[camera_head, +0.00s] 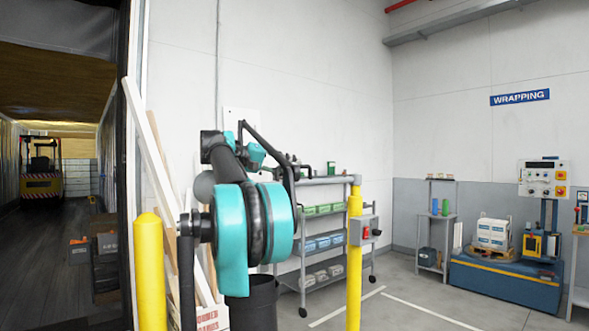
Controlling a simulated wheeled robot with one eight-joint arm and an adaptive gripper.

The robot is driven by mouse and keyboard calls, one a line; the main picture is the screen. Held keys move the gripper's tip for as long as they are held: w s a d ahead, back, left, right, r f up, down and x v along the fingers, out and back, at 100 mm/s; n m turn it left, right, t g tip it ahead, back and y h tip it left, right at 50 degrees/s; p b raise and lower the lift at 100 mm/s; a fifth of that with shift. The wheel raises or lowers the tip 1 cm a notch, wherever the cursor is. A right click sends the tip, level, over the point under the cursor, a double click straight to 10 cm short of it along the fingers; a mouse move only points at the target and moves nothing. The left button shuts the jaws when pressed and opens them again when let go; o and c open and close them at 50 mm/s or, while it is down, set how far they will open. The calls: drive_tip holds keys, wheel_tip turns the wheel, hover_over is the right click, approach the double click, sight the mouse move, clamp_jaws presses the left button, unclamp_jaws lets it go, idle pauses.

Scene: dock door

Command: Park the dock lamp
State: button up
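A thin black jointed arm (266,146) stands out from a pale plate (232,117) on the white wall beside the dock opening; it looks like the dock lamp's arm. A grey rounded shape (204,187) shows left of my arm; I cannot tell whether it is the lamp head. My own teal and black arm fills the middle of the view and covers much of this area. My gripper's fingers cannot be made out, so its opening and any contact with the lamp are hidden.
Yellow posts stand at left (150,270) and centre (354,262); the centre one carries a grey control box (363,230). A black bin (252,305) and leaning boards (150,150) are close by. A shelf cart (325,275) stands behind.

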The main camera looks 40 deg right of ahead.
drive_tip(key=shift+x, duration=0.8)
drive_tip(key=shift+c, duration=0.3)
clamp_jaws()
